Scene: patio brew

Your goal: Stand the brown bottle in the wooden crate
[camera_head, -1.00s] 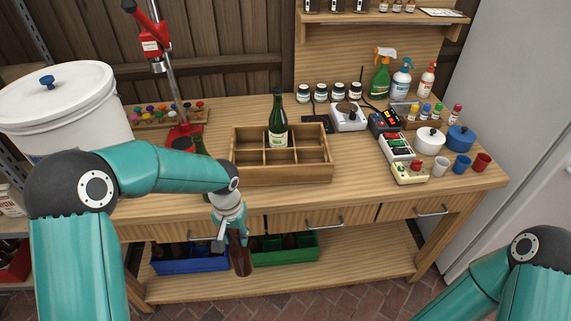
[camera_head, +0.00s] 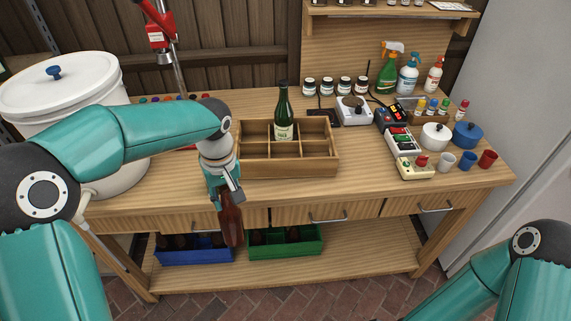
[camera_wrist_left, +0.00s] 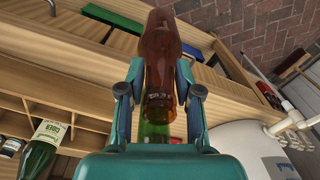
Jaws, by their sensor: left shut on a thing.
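The brown bottle (camera_head: 231,222) is in my left gripper (camera_head: 226,192), which is shut on it. The bottle hangs below the fingers, in front of the bench's front edge. In the left wrist view the brown bottle (camera_wrist_left: 163,50) sits between the two fingers (camera_wrist_left: 160,92). The wooden crate (camera_head: 290,169) stands on the bench, right of and behind my left gripper. A green bottle (camera_head: 283,115) with a pale label stands upright in its back row; other visible compartments look empty. The crate also shows in the left wrist view (camera_wrist_left: 92,124). My right gripper is out of frame.
Green glass (camera_wrist_left: 153,131) shows behind the brown bottle in the wrist view. A white bucket (camera_head: 65,110) stands at left. A blue crate (camera_head: 195,257) and a green crate (camera_head: 285,248) are on the lower shelf. Switch boxes (camera_head: 413,167) and pots stand at right.

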